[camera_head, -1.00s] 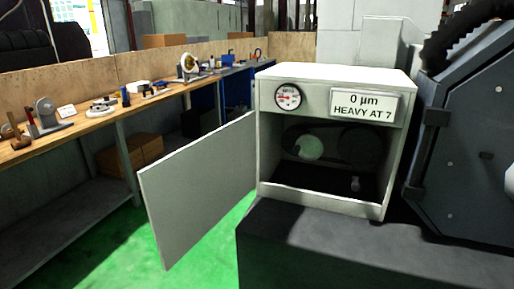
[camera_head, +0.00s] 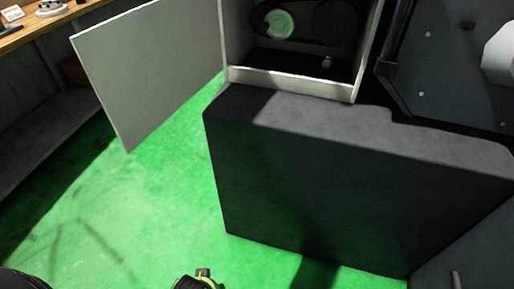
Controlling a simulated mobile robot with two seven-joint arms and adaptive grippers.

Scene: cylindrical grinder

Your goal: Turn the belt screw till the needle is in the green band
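The grey cabinet (camera_head: 290,81) stands on a dark plinth at the top of the view, its left-hinged door (camera_head: 140,65) swung wide open to the left. Inside it are a pale green pulley (camera_head: 278,24) and a darker round part (camera_head: 337,22) at its right, with a dark belt around them. The gauge with the needle and the display are above the picture edge now. I can make out neither gripper.
The dark plinth (camera_head: 310,185) fills the middle right, with a dark machine body (camera_head: 440,70) beside the cabinet. A workbench (camera_head: 50,22) with small items runs along the upper left. Green floor (camera_head: 140,210) lies open in front. My own parts may show at the bottom edge.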

